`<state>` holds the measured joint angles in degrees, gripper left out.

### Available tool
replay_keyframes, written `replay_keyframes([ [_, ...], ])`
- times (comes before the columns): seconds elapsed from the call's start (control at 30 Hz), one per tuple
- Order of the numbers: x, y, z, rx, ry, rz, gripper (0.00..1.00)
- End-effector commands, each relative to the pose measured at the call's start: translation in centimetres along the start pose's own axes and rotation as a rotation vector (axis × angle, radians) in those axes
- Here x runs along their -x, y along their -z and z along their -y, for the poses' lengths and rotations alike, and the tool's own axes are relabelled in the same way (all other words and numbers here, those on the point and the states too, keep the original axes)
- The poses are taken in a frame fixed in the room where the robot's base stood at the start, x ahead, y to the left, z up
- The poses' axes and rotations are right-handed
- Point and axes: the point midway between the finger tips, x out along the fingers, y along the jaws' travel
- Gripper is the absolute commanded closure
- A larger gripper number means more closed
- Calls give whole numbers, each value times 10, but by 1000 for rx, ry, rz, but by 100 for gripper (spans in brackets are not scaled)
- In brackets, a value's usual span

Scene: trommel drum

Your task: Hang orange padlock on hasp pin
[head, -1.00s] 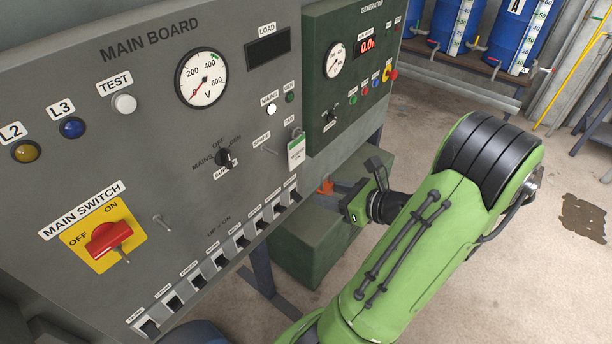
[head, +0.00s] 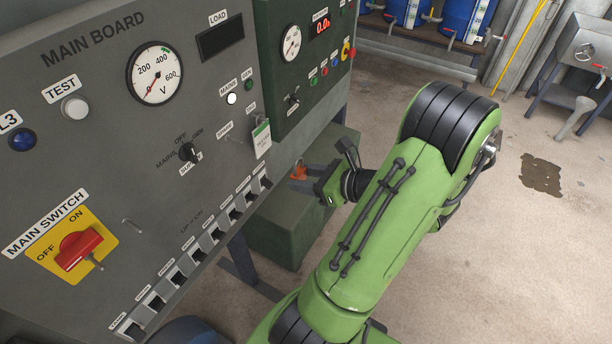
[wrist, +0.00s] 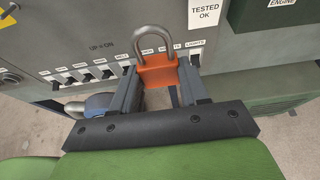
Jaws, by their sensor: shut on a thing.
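The orange padlock (head: 299,173) is held between the fingers of my gripper (head: 303,180), to the right of the board's lower right corner. In the wrist view the padlock (wrist: 157,72) has its grey shackle up, pointing away from the gripper, and my gripper (wrist: 158,84) is shut on its body from both sides. A pin (head: 97,262) sticks out at the red main switch handle (head: 79,248). Another pin (head: 132,226) stands out from the bare panel right of the switch, and a third pin (head: 235,140) is near the SPARE label. I cannot tell which is the hasp pin.
The grey main board (head: 110,130) has a row of breaker switches (head: 200,246) along its lower edge. A white-and-green tag (head: 261,138) hangs at its right side. A green box (head: 285,225) stands below and behind the gripper. Open floor (head: 450,260) lies to the right.

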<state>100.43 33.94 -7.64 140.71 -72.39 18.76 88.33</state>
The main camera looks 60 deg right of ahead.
Motion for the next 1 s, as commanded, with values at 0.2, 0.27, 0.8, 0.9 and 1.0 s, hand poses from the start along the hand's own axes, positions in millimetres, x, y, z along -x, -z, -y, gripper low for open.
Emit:
replay_keyframes([
  [0.2, 1, -2, 0, 0, 0, 0, 90],
  [0.27, 2, -2, 0, 0, 1, 0, 90],
  [0.8, 20, 6, 0, -1, 1, 0, 90],
  [0.9, 23, 7, 0, -1, 1, 0, 90],
  [1.0, 26, 8, 0, 0, 2, 0, 90],
])
